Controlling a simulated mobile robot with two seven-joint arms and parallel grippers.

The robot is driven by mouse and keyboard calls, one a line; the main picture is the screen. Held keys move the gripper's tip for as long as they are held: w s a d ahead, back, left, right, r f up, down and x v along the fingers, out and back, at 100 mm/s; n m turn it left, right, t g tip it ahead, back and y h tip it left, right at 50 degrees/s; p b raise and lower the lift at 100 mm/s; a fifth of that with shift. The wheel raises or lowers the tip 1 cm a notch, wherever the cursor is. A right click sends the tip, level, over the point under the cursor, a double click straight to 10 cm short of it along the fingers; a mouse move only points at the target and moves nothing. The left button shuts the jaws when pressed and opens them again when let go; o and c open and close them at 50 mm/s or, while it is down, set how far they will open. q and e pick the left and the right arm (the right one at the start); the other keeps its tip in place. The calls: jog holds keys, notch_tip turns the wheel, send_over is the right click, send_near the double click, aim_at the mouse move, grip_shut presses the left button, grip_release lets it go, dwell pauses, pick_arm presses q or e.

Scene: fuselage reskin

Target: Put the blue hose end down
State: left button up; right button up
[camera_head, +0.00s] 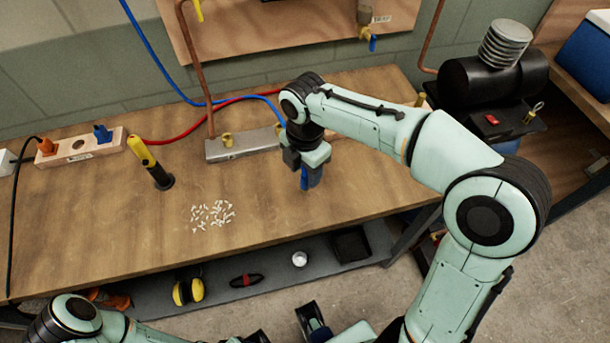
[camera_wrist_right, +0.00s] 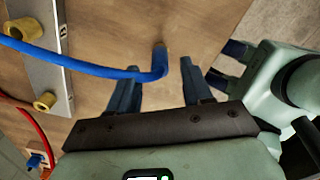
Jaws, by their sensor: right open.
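The blue hose (camera_head: 152,52) hangs from the wall and curves across the back of the wooden workbench (camera_head: 110,235) to my right gripper (camera_head: 306,182). I cannot tell how high the end is above the bench. Parts of my left arm (camera_head: 85,315) show low in the head view; its jaws are unclear.
A metal manifold block (camera_head: 243,144) with brass fittings stands behind my right gripper. A red hose (camera_head: 178,138), a yellow-and-black tool (camera_head: 152,166) and scattered small white pieces (camera_head: 212,214) are to the left. Bare bench lies in front of the right gripper.

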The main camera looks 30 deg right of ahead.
aim_at(305, 176)
notch_tip(305, 176, up, 8)
jog(key=shift+f+p, duration=0.25)
jog(key=shift+p, duration=0.4)
